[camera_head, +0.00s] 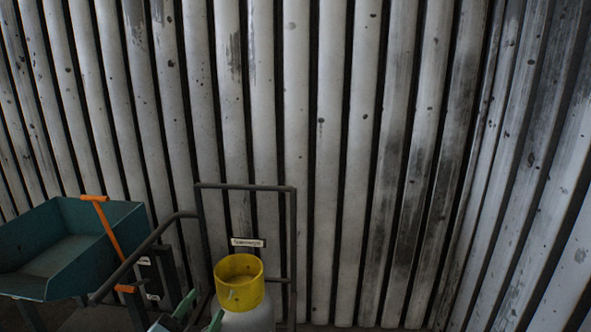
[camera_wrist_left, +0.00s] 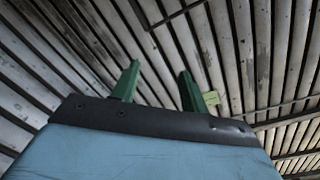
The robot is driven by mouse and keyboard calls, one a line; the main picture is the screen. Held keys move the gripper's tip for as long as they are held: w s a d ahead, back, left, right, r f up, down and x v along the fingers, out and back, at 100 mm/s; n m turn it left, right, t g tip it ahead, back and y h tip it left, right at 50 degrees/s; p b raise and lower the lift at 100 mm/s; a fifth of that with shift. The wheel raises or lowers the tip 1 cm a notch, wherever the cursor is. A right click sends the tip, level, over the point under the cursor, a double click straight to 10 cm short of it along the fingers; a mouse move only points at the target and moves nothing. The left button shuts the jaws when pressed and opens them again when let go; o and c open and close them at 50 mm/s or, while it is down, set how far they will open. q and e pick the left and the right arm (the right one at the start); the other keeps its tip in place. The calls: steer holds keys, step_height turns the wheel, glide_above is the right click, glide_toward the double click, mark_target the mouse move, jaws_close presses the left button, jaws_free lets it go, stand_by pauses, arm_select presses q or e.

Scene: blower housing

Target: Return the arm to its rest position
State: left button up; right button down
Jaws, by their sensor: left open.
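In the left wrist view the two green fingers of the left gripper (camera_wrist_left: 157,88) are spread in front of the ribbed wall, and the gap is empty. In the head view the fingertips appear just left of and in front of a pale cylinder with a yellow collar; I cannot tell the distance between them. The rest of my left arm is hidden below the frame. My right gripper is not in view.
The yellow collar (camera_head: 239,283) tops the cylinder beside a dark tube-framed cart (camera_head: 293,240). A teal tray (camera_head: 120,222) with an orange handle (camera_head: 108,232) stands at the left. A corrugated metal wall (camera_head: 345,150) fills the background. No object stands before the wall at right.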

arm_select(q)
steer(key=s+a+f+n+g+y, duration=0.2)
steer(key=s+a+f+n+g, duration=0.15)
steer(key=s+f, duration=0.2)
steer(key=s+a+f+n+g+y, duration=0.1)
steer(key=s+a+f+n+g, duration=0.1)
steer(key=s+f+g, duration=0.4)
steer(key=s+f+n+g, duration=0.2)
steer(key=s+f+g, duration=0.4)
steer(key=s, duration=0.8)
step_height(320, 180, down, 24)
steer(key=s+a+f, duration=0.2)
steer(key=s+f, duration=0.6)
steer(key=s+a+f, duration=0.1)
steer(key=s+f, duration=0.7)
steer(key=s, duration=0.1)
steer(key=shift+s+a+g+h, duration=0.15)
steer(key=shift+a+g+h, duration=0.2)
steer(key=shift+g, duration=0.1)
steer(key=shift+m, duration=0.25)
